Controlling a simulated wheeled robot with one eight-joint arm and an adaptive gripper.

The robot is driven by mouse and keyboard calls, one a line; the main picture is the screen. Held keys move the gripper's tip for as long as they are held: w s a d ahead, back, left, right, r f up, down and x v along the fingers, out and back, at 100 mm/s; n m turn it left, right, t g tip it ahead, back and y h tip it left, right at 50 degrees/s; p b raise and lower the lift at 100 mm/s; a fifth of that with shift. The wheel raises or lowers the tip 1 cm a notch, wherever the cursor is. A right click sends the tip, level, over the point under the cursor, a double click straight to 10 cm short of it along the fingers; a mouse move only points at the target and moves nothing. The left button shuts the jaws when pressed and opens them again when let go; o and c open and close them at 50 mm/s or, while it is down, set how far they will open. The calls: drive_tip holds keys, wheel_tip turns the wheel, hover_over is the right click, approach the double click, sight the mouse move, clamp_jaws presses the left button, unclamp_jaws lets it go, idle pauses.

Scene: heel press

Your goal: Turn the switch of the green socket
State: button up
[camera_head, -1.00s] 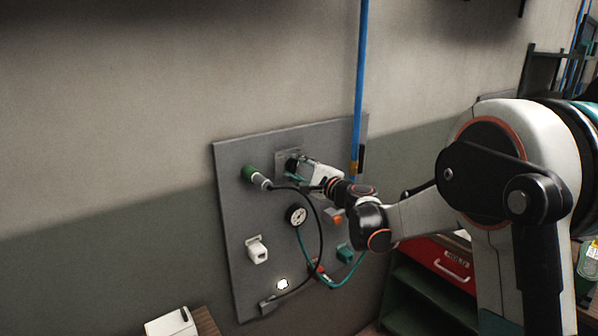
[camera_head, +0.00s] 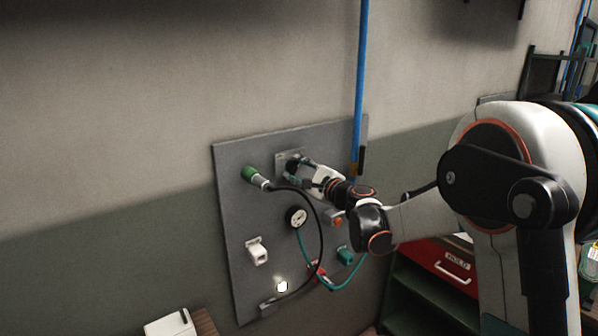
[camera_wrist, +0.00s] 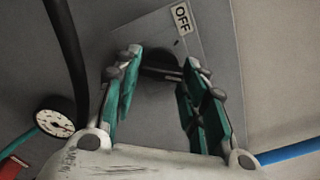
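The green socket (camera_head: 248,173) is at the upper left of the grey wall panel, with a pale plug and black cable in it. To its right is a grey switch plate (camera_head: 280,158), mostly hidden behind my gripper (camera_head: 292,168). In the wrist view, the plate carries an OFF label (camera_wrist: 182,17) and a dark switch knob (camera_wrist: 160,68). My gripper (camera_wrist: 162,62) is open, with its teal-padded fingers on either side of the knob. I cannot tell whether either finger touches it. The knob's exact angle is unclear in shadow.
The grey panel (camera_head: 235,215) also holds a gauge (camera_head: 296,216), a white plug (camera_head: 257,252), an orange button (camera_head: 337,219) and a teal connector (camera_head: 345,256). The black cable hangs below my gripper. A blue pipe (camera_head: 361,80) runs down the wall at right.

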drive_tip(key=o, duration=0.3)
drive_tip(key=v, duration=1.2)
